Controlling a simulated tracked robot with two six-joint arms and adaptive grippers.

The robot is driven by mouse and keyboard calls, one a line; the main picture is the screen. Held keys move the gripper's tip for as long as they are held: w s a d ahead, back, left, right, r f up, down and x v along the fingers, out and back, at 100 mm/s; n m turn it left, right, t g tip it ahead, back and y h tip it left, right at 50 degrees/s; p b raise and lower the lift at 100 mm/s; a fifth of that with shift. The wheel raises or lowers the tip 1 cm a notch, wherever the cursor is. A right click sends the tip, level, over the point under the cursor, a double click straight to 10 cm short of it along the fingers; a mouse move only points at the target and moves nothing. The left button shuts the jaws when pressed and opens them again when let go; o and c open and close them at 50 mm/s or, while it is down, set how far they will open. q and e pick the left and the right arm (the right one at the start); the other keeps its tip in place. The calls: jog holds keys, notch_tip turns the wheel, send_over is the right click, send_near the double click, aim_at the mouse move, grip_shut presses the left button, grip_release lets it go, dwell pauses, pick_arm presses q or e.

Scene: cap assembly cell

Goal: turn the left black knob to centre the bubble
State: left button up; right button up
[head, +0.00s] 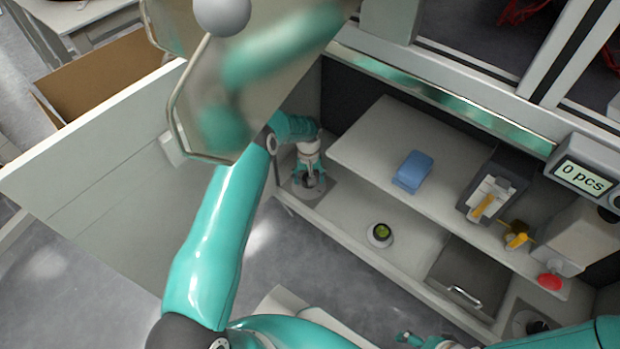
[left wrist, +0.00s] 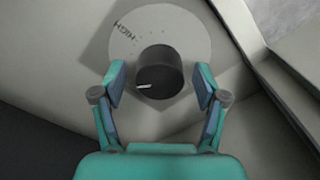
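The left black knob (left wrist: 160,73) stands on a pale round dial marked HIGH (left wrist: 125,31) in the left wrist view, with a white pointer line on its near side. My left gripper (left wrist: 160,85) is open, with one finger on each side of the knob and a visible gap on both sides. In the head view my left gripper (head: 310,178) is over the knob at the shelf's left end and partly hides it. The bubble level (head: 381,232) is a round, pale-rimmed vial with green liquid on the lower shelf; the bubble's exact position is too small to tell.
A second black knob (head: 535,325) is at the lower right. A blue block (head: 413,171), a dark holder with yellow parts (head: 489,198), a red button (head: 550,282) and a display reading 0 pcs (head: 584,177) are to the right. A drawer with a handle (head: 466,297) is below them.

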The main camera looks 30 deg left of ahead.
pick_arm(q)
jog(key=c, duration=0.8)
jog(key=shift+d, duration=0.35)
jog(key=shift+c, duration=1)
jog(key=shift+a, duration=0.3)
jog(key=shift+m, duration=2.8)
jog(key=o, duration=1.2)
jog(key=shift+c, duration=0.2)
